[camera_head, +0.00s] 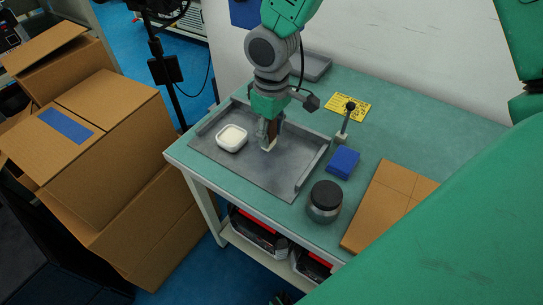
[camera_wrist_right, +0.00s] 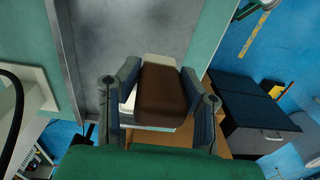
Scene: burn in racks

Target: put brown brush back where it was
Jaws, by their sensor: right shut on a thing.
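The brown brush (camera_wrist_right: 163,95) is clamped between the fingers of my right gripper (camera_wrist_right: 158,88), with a pale end showing beyond the fingers. In the head view my right gripper (camera_head: 267,127) points down over the grey metal tray (camera_head: 275,180), and the brush's pale end (camera_head: 268,144) is low over the tray's floor. I cannot tell whether it touches. A white square dish (camera_head: 231,138) sits in the tray to the left of the brush. It shows partly behind the brush in the wrist view. My left gripper is not in view.
On the green table (camera_head: 420,135) are a small post stand (camera_head: 344,122), a yellow label (camera_head: 349,107), a blue block (camera_head: 343,162), a black-lidded jar (camera_head: 324,201) and a cardboard piece (camera_head: 388,205). Cardboard boxes (camera_head: 110,115) stand left of the table. A wall is behind it.

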